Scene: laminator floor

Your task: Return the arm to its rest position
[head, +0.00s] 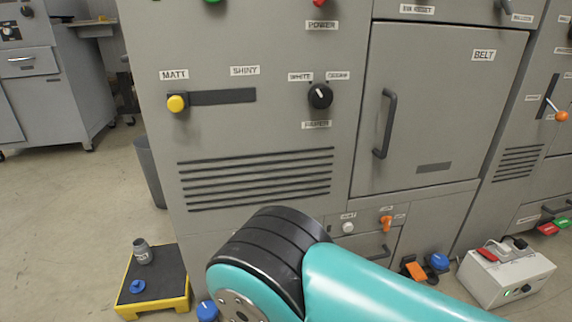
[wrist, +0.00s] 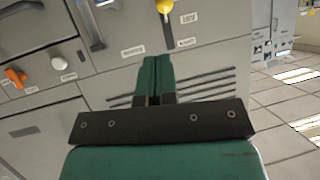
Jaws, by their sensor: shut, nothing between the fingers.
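My gripper (wrist: 152,80) shows in the wrist view, with its two green fingers pressed together and nothing between them. It is in front of the grey laminator's vent slots, below the yellow-knobbed slider (wrist: 165,8). I cannot tell how far it is from the panel. In the head view my teal and black arm crosses the lower middle, and the gripper itself is not visible there. The arm covers part of the laminator's lower front (head: 260,140).
A yellow-edged step (head: 158,285) with a grey bottle (head: 142,252) and a blue cap (head: 137,286) stands at lower left. A grey bin (head: 150,172) is behind it. A white box (head: 506,275) and a blue-topped item (head: 439,262) sit at lower right. Open floor lies left.

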